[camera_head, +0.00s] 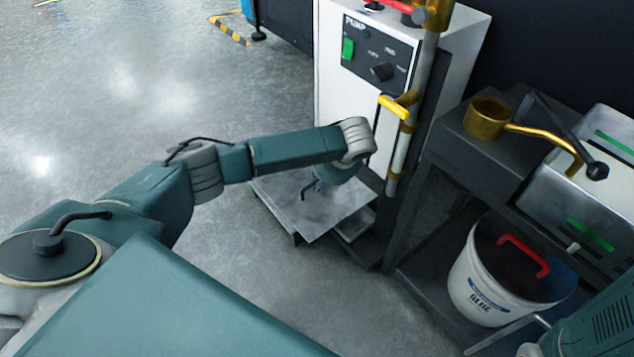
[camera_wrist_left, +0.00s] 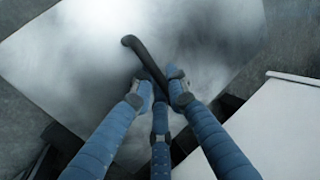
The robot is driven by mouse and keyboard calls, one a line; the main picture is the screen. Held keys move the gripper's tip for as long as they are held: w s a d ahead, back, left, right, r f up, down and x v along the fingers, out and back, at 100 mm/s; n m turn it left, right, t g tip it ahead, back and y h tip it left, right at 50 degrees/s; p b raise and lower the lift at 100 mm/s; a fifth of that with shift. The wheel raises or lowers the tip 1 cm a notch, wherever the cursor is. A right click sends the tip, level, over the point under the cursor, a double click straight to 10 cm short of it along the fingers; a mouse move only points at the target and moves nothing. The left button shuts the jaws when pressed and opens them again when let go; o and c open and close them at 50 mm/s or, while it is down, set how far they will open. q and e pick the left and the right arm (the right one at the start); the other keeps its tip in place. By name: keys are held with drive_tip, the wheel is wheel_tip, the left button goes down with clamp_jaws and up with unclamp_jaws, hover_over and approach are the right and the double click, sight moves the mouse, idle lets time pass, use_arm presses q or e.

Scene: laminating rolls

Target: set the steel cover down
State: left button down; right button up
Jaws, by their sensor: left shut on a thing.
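The steel cover (camera_head: 318,214) is a flat grey plate low in front of the white pump cabinet. In the left wrist view the cover (camera_wrist_left: 65,55) fills much of the upper picture, with a dark bent handle (camera_wrist_left: 134,45) on top. My left gripper (camera_head: 316,188) is above the cover, partly hidden by its own wrist. In the left wrist view the blue fingers of my left gripper (camera_wrist_left: 160,84) are closed around the handle. I cannot tell whether the cover rests on the dark base below it. My right gripper is out of view.
The pump cabinet (camera_head: 334,65) stands behind the cover. A pole with a yellow handle (camera_head: 394,107) rises close to its right. A dark shelf (camera_head: 470,165) on the right holds a brass pot (camera_head: 487,118) and a glue bucket (camera_head: 478,284). Floor on the left is clear.

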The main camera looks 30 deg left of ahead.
use_arm(q)
drive_tip(key=shift+s+f, duration=0.15)
drive_tip(key=shift+f, duration=1)
idle(0.7)
drive_tip(key=c, duration=1.6)
unclamp_jaws()
drive_tip(key=shift+f, duration=0.1)
